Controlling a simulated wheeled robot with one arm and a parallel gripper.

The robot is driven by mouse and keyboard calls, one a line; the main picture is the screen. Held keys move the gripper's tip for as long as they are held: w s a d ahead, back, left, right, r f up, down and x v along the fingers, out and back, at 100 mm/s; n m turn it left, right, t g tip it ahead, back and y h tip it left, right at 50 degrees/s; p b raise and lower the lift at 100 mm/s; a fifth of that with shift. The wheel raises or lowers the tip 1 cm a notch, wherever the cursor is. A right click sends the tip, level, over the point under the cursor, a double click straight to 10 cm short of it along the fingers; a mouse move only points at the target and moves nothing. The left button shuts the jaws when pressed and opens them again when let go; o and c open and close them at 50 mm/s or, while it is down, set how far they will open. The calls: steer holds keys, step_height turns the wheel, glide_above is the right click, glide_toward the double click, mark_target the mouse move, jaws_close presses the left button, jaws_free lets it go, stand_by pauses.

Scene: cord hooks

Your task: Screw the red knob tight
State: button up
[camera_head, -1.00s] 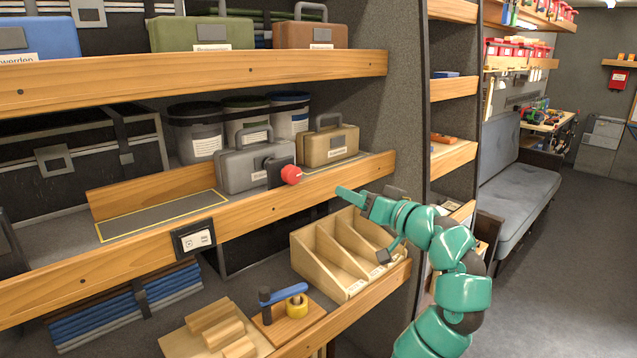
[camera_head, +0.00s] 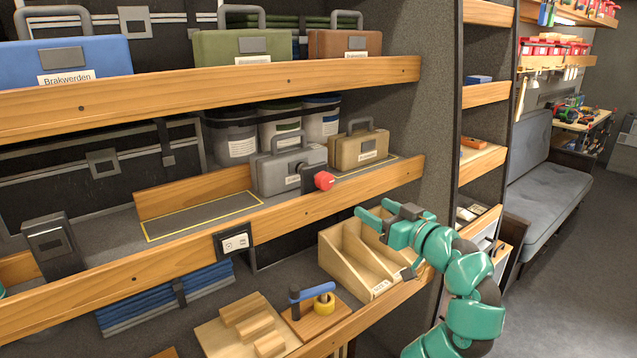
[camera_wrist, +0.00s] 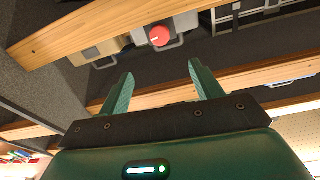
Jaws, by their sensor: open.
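The red knob (camera_head: 324,180) sits on a dark bracket (camera_head: 308,180) at the front edge of the middle shelf, in front of a grey case (camera_head: 289,168). In the wrist view the red knob (camera_wrist: 160,36) shows a white mark on its face and lies ahead of the fingertips, above the gap between them. My gripper (camera_head: 372,213) is to the right of the knob and lower, apart from it. Its two green fingers (camera_wrist: 160,72) are open with nothing between them. Whether the knob is tight cannot be told.
A tan case (camera_head: 358,150) stands right of the grey case. A yellow-outlined empty area (camera_head: 205,215) lies to their left. A wooden divided bin (camera_head: 352,258) is below my gripper. The wooden shelf lip (camera_head: 375,180) runs beside the knob.

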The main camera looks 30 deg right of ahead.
mark_target(328, 182)
steer(key=w+p, duration=0.2)
steer(key=w, duration=0.3)
steer(key=w+p, duration=0.1)
steer(key=w, duration=0.5)
steer(key=w+p, duration=0.2)
steer(key=w, duration=0.4)
steer(key=shift+w+a+p, duration=0.15)
steer(key=shift+a+p, duration=0.2)
steer(key=shift+a, duration=0.05)
steer(key=shift+c, duration=0.3)
steer(key=c, duration=0.9)
